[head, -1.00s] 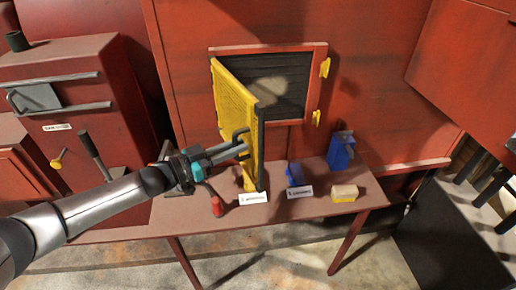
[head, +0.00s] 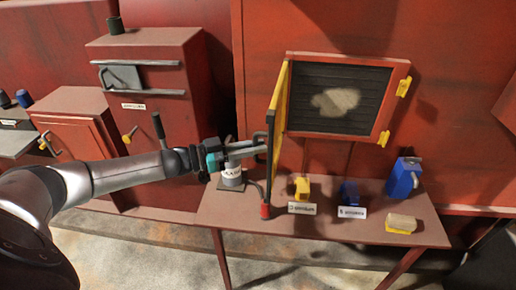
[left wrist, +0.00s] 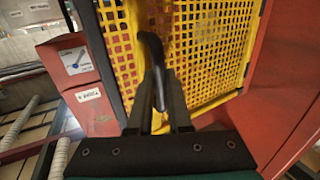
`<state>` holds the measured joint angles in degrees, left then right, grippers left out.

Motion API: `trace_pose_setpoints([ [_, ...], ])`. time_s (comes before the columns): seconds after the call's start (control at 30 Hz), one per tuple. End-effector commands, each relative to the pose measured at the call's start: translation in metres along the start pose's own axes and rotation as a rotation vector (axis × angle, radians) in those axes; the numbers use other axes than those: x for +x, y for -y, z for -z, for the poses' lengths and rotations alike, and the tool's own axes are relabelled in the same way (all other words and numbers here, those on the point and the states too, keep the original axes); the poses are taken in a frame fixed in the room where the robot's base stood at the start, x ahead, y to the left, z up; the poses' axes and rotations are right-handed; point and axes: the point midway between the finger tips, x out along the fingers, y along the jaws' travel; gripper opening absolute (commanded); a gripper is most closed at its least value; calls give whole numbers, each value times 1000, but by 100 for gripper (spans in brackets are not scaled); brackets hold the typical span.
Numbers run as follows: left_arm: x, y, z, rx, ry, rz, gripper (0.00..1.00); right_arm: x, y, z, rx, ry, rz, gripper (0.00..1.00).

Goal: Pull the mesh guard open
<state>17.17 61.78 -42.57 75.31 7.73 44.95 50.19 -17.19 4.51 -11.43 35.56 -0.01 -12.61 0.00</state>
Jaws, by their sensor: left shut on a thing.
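The yellow mesh guard (head: 279,108) stands swung out from the left side of the framed opening (head: 340,100). It shows nearly edge-on in the head view, with a dark outer edge. In the left wrist view, its yellow mesh (left wrist: 215,45) fills the upper middle, with a dark curved handle (left wrist: 152,50) in front of it. My right gripper is not in view.
A red cabinet (head: 160,130) stands left, behind my arm.

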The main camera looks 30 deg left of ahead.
Motion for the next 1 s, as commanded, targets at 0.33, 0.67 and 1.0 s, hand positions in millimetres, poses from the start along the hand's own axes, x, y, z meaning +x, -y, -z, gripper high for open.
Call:
trace_pose_setpoints([
  [0.33,0,4,3,2,-3,10,27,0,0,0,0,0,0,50],
  [0.67,0,2,1,1,-2,4,47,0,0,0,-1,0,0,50],
  [1.0,-20,1,-1,0,3,4,47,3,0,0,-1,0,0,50],
])
